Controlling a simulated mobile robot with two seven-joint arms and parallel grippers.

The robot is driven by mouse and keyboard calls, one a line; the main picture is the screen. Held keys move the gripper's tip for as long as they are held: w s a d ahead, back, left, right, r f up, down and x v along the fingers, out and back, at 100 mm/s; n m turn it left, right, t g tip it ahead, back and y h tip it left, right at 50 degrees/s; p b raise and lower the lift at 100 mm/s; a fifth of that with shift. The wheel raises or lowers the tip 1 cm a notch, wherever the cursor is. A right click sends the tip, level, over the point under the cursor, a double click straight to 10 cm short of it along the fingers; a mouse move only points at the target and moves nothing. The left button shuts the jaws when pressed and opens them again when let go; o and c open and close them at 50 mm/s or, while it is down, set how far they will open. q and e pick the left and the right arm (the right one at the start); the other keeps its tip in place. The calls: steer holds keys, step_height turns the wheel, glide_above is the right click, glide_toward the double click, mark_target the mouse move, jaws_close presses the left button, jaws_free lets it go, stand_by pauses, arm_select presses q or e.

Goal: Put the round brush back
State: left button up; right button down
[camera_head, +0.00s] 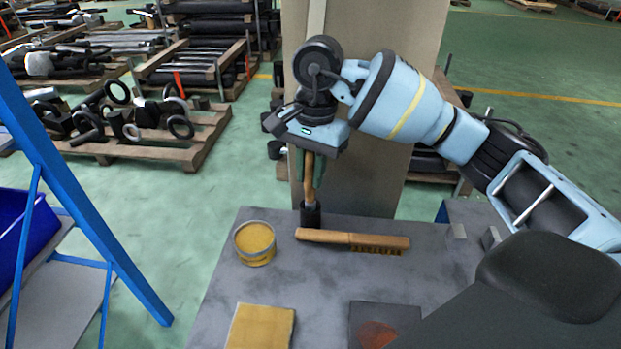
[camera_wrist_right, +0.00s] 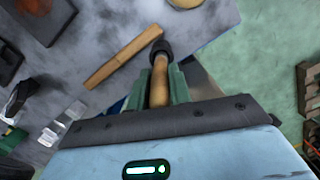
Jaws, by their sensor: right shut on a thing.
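The round brush (camera_head: 310,213) has a wooden handle and a black round end. My right gripper (camera_head: 309,172) is shut on its handle, with the green fingers on either side. The brush hangs nearly upright, black end down, at the far edge of the grey table (camera_head: 215,310). I cannot tell whether its end touches the tabletop. In the right wrist view the round brush (camera_wrist_right: 160,75) shows between the fingers of the right gripper (camera_wrist_right: 160,85). My left gripper is in neither view.
A wooden-handled flat brush (camera_head: 330,237) lies just in front of the round brush. A tin with yellow contents (camera_head: 255,241) stands left. A yellow pad (camera_head: 262,325) and a dark reddish-marked pad (camera_head: 368,318) lie nearer. Metal blocks (camera_head: 457,231) are at right. A pillar (camera_head: 375,180) rises behind.

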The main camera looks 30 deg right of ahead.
steer(key=shift+f, duration=1.1)
steer(key=shift+f, duration=0.15)
steer(key=c, duration=1.3)
jaws_free()
steer(key=r, duration=0.4)
steer(key=d+r, duration=0.1)
steer(key=r, duration=0.7)
steer(key=shift+w+d+r+p, duration=0.1)
steer(key=shift+w+d+p, duration=0.05)
steer(key=shift+w+p, duration=0.2)
